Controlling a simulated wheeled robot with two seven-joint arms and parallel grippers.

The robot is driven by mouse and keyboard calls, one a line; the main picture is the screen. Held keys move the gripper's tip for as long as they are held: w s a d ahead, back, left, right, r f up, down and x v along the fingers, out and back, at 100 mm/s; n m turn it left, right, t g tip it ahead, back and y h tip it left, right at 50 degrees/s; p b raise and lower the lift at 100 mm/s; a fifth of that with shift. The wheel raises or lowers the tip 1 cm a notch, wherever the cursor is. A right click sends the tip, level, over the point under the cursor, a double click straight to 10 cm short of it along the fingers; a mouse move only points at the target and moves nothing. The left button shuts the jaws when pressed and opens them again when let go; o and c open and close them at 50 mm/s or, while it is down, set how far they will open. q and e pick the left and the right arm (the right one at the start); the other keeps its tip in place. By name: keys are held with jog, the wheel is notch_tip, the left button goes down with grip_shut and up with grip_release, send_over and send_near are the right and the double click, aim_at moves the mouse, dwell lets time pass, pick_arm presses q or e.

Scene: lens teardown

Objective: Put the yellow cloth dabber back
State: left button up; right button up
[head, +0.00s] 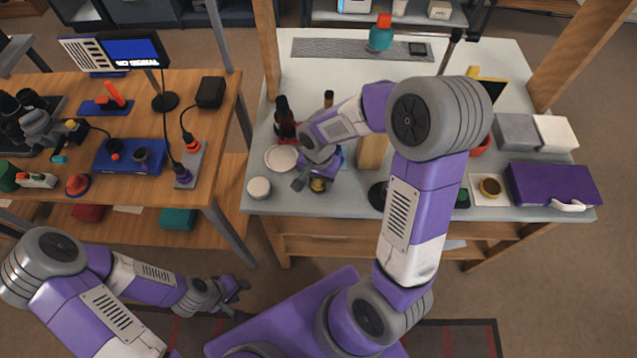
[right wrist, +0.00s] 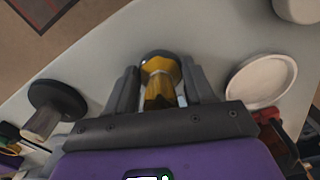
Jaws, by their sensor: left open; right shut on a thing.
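The yellow cloth dabber (right wrist: 160,72) is between the two fingers of my right gripper (right wrist: 160,84) in the right wrist view. Its rounded yellow top with a darker spot faces the camera, and its lower part runs down toward the palm. My left gripper (head: 236,289) is open and empty in front of the wooden bench.
A white dish (head: 281,158) and a white round jar (head: 259,187) stand left of my right gripper. Dark bottles (head: 284,118) stand behind the dish. A wooden block (head: 372,152) and a black round-based item (head: 378,195) are to its right. A purple case (head: 552,184) lies far right.

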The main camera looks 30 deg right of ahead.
jog(key=shift+f, duration=0.4)
jog(key=shift+f, duration=0.25)
jog(key=o, duration=1)
jog(key=shift+r, duration=0.1)
jog(key=shift+r, duration=0.35)
notch_tip(320, 180, up, 12)
jog(key=p, duration=0.4)
jog(key=shift+f, duration=0.15)
